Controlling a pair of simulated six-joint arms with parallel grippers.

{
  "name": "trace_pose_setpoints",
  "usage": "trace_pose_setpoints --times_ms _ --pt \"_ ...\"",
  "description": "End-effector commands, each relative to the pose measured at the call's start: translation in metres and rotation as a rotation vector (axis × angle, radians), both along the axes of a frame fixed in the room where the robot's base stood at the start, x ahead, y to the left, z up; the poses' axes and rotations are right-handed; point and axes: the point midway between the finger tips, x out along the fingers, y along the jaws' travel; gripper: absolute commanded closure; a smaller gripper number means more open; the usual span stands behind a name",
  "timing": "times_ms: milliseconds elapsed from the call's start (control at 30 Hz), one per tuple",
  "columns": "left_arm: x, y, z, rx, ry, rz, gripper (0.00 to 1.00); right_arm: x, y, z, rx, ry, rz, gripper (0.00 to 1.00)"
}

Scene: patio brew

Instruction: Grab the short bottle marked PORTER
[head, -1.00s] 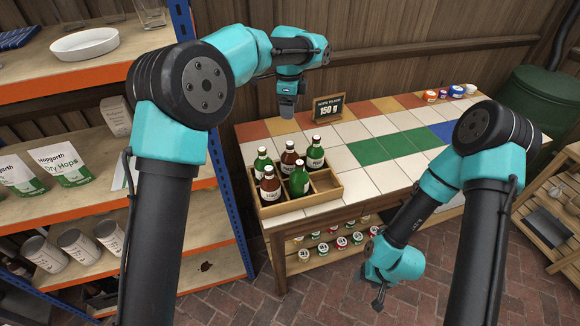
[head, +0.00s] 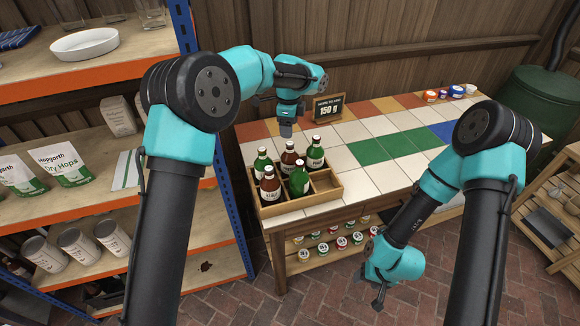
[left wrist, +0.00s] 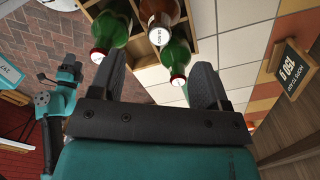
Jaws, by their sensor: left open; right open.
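Several bottles stand upright in a divided wooden crate (head: 330,195) on the tiled table: a back-left green one (head: 262,166), a back-middle brown one (head: 288,160), a back-right green one (head: 315,155), a front-left brown one (head: 270,187) and a front-middle green one (head: 299,182). Their labels are too small to read, so I cannot tell which is PORTER. My left gripper (head: 286,131) is open and empty, just behind the crate's back row. In the left wrist view, a brown bottle (left wrist: 160,14) and green bottles show beyond its fingers (left wrist: 157,88). My right gripper (head: 379,299) is open, low before the table.
A small sign reading 150 g (head: 328,108) stands behind the crate. Colourful jars (head: 430,96) stand at the table's far right. Shelves (head: 190,198) rise on the left. The front-right crate compartment looks empty, and the tiles (head: 380,180) right of the crate are clear.

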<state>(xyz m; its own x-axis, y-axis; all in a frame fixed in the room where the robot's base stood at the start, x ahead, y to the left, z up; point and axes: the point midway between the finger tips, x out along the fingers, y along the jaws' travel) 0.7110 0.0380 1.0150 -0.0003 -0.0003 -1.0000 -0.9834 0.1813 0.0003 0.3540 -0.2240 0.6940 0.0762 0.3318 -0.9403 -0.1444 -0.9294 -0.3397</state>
Motion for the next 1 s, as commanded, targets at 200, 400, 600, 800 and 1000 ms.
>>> trace_pose_setpoints --times_ms 200,400,600,800,1000 --pt "0.0 0.0 -0.035 0.001 0.001 0.0 0.3 0.0 0.0 0.0 0.0 0.0 0.0 0.43" --pt "0.0 0.0 -0.044 0.0 -0.001 0.0 0.3 0.0 0.0 0.0 0.0 0.0 0.0 0.43" --pt "0.0 0.0 -0.044 0.0 -0.001 0.0 0.3 0.0 0.0 0.0 0.0 0.0 0.0 0.43" --pt "0.0 -0.001 -0.054 0.001 0.002 0.0 0.3 0.0 0.0 0.0 0.0 0.0 0.0 0.43" --pt "-0.001 -0.002 -0.081 0.002 0.003 0.001 0.3 0.0 0.0 0.0 0.0 0.0 0.0 0.43"
